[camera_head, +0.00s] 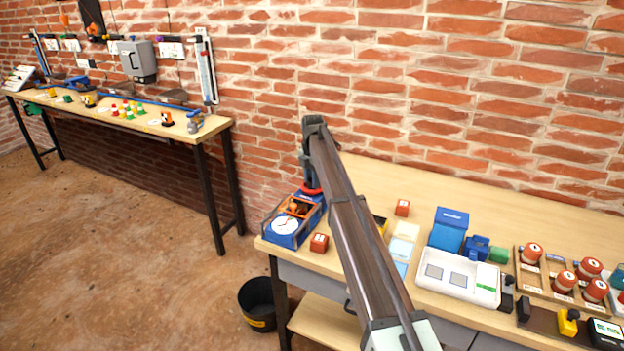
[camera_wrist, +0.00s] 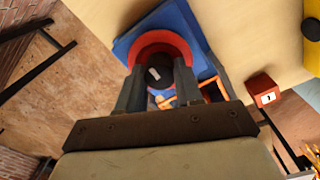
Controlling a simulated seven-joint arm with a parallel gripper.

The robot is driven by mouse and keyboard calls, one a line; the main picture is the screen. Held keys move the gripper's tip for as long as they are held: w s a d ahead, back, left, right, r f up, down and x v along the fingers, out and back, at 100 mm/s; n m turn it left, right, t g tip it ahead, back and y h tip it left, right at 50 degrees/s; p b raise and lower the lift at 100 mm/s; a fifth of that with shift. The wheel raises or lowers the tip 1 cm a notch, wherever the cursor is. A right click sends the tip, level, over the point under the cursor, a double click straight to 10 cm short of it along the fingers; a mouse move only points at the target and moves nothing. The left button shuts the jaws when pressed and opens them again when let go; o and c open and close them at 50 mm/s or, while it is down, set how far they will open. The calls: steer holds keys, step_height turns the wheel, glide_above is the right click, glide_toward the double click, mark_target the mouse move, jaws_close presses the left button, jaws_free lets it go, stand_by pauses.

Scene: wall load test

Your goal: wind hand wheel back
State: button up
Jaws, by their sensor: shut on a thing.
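The red hand wheel (camera_head: 312,191) sits at the back of a blue device (camera_head: 297,236) at the left end of the near bench. The device carries a white round dial (camera_head: 285,225) and an orange-framed part (camera_head: 300,206) in front of the wheel. My gripper (camera_head: 309,178) points down onto the wheel and hides part of it. In the wrist view the wheel (camera_wrist: 160,38) shows as a red ring on the blue base (camera_wrist: 127,42). My gripper's fingers (camera_wrist: 157,72) are shut on the wheel's dark middle. The dial is hidden there.
A red block (camera_head: 319,243) stands just right of the device, with another red block (camera_head: 402,208) farther back. A black bucket (camera_head: 258,303) stands on the floor.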

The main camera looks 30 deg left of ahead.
steer(key=o, duration=1)
steer(key=shift+o, duration=0.2)
step_height(320, 180, up, 14)
steer(key=shift+f, duration=0.1)
